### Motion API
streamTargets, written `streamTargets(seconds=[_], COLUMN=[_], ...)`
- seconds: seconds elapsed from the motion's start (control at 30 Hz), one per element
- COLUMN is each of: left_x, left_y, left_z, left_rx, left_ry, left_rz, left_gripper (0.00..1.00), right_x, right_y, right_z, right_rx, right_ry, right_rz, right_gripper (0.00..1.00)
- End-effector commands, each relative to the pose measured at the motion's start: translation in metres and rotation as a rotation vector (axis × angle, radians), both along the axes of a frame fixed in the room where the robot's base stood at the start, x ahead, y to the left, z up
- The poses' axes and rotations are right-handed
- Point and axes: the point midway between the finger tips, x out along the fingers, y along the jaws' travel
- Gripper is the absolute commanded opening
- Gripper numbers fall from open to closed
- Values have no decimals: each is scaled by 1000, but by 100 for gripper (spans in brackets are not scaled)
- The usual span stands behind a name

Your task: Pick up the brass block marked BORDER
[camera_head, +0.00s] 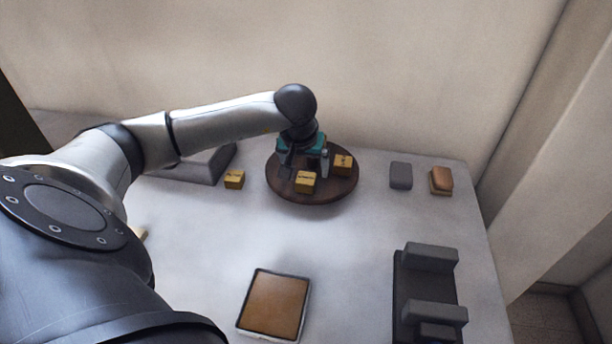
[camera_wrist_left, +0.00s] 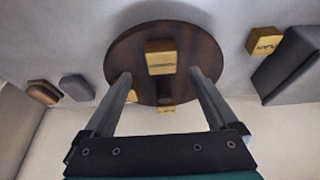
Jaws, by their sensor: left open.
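A brass block (camera_head: 306,181) sits on the near part of a round dark wooden turntable (camera_head: 290,195). In the left wrist view this block (camera_wrist_left: 161,57) lies between and just beyond my fingertips; its marking is too small to read surely. A second brass block (camera_head: 343,163) stands at the turntable's right, and a third (camera_head: 234,179) lies on the table to its left; I cannot tell which is BORDER. My left gripper (camera_head: 306,168) is open and empty, pointing down over the turntable. My right gripper is out of view.
A grey block (camera_head: 401,175) and a brown-topped brush-like block (camera_head: 441,180) lie right of the turntable. A grey wedge (camera_head: 205,165) is at left. A brown-padded tray (camera_head: 274,305) and a dark rack (camera_head: 428,290) stand in front. The table's middle is clear.

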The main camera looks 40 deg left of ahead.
Motion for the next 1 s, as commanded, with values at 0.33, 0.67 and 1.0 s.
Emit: streamTargets(seconds=[0.33, 0.67, 1.0], left_x=[11, 11, 11], left_y=[9, 10, 10], left_z=[-40, -40, -40], left_rx=[-1, 0, 0], left_ry=[1, 0, 0], left_rz=[1, 0, 0], left_gripper=[92, 81, 43], right_x=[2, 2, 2], right_y=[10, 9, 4], right_z=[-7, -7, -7], right_rx=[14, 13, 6], right_ry=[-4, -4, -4], right_rz=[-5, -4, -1], right_gripper=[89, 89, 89])
